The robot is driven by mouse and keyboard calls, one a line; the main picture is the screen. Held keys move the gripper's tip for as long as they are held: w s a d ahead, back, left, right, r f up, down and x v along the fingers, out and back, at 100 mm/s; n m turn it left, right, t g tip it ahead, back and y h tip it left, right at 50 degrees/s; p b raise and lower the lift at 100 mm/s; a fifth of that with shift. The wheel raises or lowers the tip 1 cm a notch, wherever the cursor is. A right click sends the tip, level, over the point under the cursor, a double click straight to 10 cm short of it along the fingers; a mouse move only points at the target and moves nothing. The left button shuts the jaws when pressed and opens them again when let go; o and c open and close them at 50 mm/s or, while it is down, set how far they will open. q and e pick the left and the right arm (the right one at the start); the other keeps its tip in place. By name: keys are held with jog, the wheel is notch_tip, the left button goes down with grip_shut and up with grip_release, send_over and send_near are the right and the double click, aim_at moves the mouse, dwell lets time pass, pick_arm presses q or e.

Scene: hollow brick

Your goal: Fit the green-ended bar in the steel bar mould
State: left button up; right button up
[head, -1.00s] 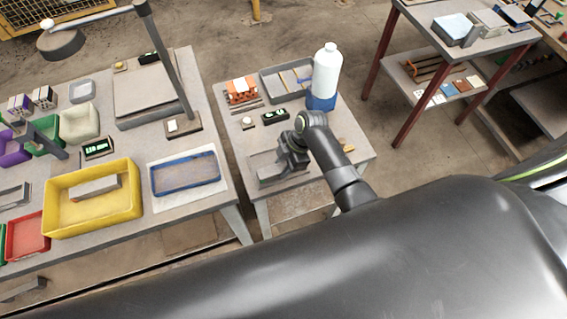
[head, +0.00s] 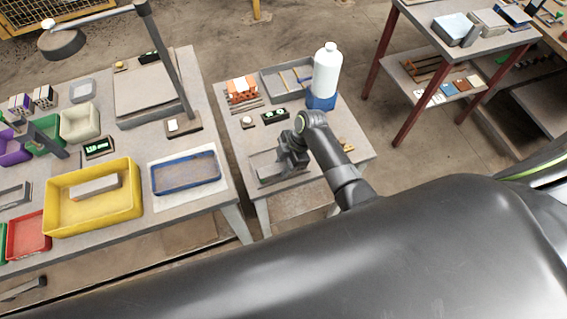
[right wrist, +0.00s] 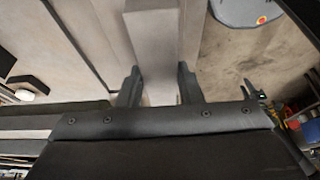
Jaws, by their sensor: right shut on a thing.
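My right gripper (head: 290,160) is low over the middle table, at the grey steel mould (head: 264,178) near its front edge. In the right wrist view my right gripper (right wrist: 158,88) is shut on a pale grey bar (right wrist: 152,40), which runs up out of the picture between the two fingers. No green end shows on it; the ends are hidden or out of view. I cannot tell whether the bar is inside the mould or just above it. My left gripper is not in view.
A white bottle with a blue base (head: 326,75) stands behind my right arm. A grey tray (head: 268,85), orange bricks (head: 241,90) and a small black display (head: 275,117) are also on this table. The left table holds a yellow tray (head: 60,222) and a blue-rimmed tray (head: 160,185).

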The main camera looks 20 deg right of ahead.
jog(key=shift+f+b, duration=0.45)
jog(key=shift+f, duration=0.2)
jog(key=o, duration=1.3)
jog(key=shift+c, duration=0.2)
jog(key=shift+f, duration=0.1)
jog(key=shift+s, duration=0.25)
jog(key=b+v, duration=0.2)
jog(key=v, duration=1.5)
jog(key=shift+w+r, duration=0.15)
jog(key=shift+r, duration=0.15)
jog(key=shift+d, duration=0.1)
